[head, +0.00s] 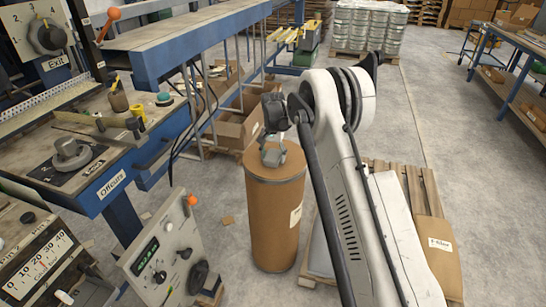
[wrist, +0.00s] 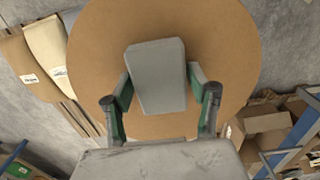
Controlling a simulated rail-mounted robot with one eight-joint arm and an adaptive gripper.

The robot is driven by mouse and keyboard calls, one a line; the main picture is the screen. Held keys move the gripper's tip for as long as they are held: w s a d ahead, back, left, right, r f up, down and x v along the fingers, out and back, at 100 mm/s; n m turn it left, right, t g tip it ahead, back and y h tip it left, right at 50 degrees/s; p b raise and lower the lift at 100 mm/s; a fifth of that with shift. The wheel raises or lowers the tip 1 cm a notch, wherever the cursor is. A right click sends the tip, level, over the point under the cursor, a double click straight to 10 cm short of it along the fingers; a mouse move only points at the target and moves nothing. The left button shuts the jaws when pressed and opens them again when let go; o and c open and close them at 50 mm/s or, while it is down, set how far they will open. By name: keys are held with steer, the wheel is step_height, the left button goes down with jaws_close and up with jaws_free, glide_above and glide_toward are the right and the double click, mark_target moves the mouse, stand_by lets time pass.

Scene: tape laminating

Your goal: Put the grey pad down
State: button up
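The grey pad (wrist: 158,75) is a flat block with slanted sides. In the wrist view it lies between the two green-and-grey fingertips of my gripper (wrist: 159,80), which meet its left and right edges. Behind it is the round brown lid of the drum (wrist: 220,30). In the head view my gripper (head: 272,148) points down at the top of the cardboard drum (head: 272,215), with the pad (head: 272,155) low over the lid. I cannot tell whether the pad touches the lid.
A blue-framed bench (head: 170,60) and open cardboard boxes (head: 235,125) stand behind and left of the drum. A control box with a display (head: 165,255) is at the front left. A pallet with flat packages (head: 435,240) is at the right. Open floor (head: 460,130) lies beyond.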

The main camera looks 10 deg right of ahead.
steer(key=shift+o, duration=0.9)
